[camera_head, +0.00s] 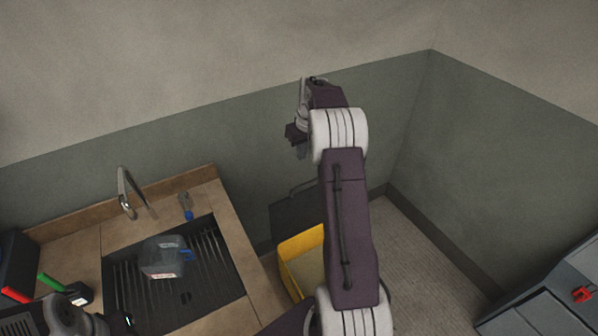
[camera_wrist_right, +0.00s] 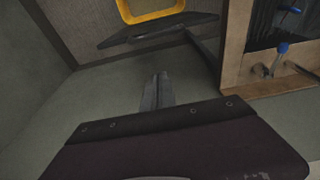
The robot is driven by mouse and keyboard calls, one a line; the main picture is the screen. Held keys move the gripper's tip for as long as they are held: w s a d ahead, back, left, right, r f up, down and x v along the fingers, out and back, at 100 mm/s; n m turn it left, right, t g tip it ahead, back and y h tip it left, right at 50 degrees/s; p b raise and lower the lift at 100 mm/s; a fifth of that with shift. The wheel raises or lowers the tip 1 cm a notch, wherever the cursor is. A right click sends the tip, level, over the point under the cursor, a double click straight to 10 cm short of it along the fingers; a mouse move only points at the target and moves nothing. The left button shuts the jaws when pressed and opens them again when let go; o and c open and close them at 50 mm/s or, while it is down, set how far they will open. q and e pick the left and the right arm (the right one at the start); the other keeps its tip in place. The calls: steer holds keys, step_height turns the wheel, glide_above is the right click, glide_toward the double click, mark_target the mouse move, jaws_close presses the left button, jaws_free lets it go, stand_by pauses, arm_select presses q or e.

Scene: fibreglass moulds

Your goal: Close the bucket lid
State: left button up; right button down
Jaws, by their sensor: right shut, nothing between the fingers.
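The bucket (camera_head: 302,243) is a yellow bin on the floor right of the counter, partly hidden behind my right arm. Its dark lid (camera_head: 291,212) stands open behind the yellow rim, towards the wall. In the right wrist view, the yellow rim (camera_wrist_right: 152,15) is at the top edge, with the dark lid (camera_wrist_right: 140,35) below it. My right gripper (camera_head: 301,153) is raised above and behind the lid, near the wall. Its fingers (camera_wrist_right: 157,92) are shut and empty, apart from the lid. My left gripper is not clearly in view.
A wooden counter (camera_head: 76,250) with a dark slatted sink (camera_head: 215,270) is left of the bucket. A clear container (camera_head: 162,258), a blue-tipped tool (camera_head: 187,206) and a faucet (camera_head: 124,190) are there. A grey unit (camera_head: 545,310) is at lower right. The floor (camera_head: 415,260) between is clear.

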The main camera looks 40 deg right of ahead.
steer(key=p+x, duration=0.3)
steer(key=x, duration=0.7)
steer(key=s, duration=0.1)
steer(key=s+p, duration=0.1)
steer(key=s, duration=0.2)
steer(key=shift+a+r+p, duration=0.25)
steer(key=shift+a+p, duration=0.15)
steer(key=shift+w, duration=0.1)
